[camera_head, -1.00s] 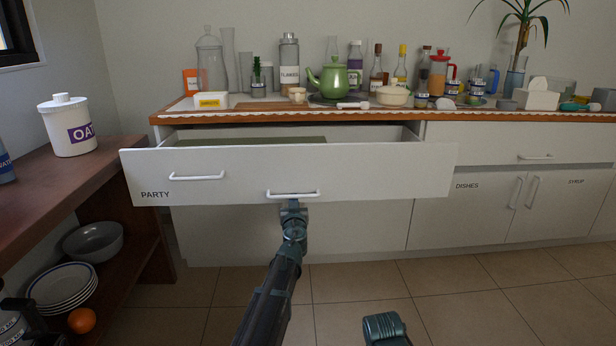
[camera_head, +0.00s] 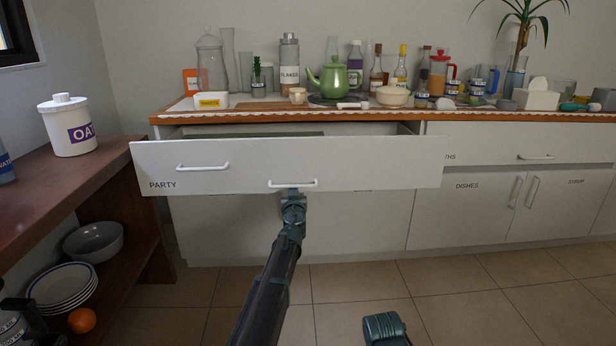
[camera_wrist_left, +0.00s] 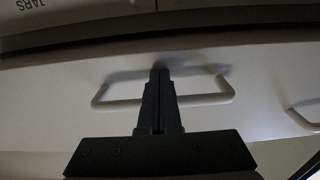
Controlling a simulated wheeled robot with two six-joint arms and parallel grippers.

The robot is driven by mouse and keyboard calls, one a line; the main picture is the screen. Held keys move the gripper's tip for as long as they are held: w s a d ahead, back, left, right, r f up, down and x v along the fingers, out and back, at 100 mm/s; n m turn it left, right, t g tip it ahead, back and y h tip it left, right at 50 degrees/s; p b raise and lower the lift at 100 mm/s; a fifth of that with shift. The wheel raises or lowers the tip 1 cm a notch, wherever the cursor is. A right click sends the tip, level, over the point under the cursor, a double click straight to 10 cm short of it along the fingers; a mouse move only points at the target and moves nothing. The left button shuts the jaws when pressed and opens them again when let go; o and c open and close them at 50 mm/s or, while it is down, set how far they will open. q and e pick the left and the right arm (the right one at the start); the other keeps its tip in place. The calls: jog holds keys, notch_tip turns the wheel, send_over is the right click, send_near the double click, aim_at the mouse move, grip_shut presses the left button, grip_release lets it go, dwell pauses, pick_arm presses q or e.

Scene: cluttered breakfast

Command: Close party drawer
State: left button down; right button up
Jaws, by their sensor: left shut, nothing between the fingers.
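The party drawer (camera_head: 362,165) is a wide white drawer labelled PARTY, pulled part way out under the counter, with a dark gap above its front. It has two white handles, one at the left (camera_head: 203,167) and one near the middle (camera_head: 293,184). My left gripper (camera_head: 293,193) is shut and empty, at the middle handle. In the left wrist view its shut fingers (camera_wrist_left: 160,85) cross the handle (camera_wrist_left: 118,104) and their tips appear to be at the drawer front (camera_wrist_left: 60,90). My right gripper is not clearly seen; a dark part of mine shows at the bottom.
The counter (camera_head: 420,116) above holds a green teapot (camera_head: 334,78), bottles and jars. Closed cupboards (camera_head: 475,205) stand at the right. A brown shelf (camera_head: 120,165) with an oats jar (camera_head: 69,127), a bowl and plates stands at the left. The tiled floor (camera_head: 450,290) in front is clear.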

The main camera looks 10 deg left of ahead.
pick_arm(q)
jog(key=shift+x, duration=8.25)
jog(key=shift+x, duration=1.45)
jog(key=shift+v, duration=4.6)
pick_arm(e)
jog(key=shift+w+a, duration=0.55)
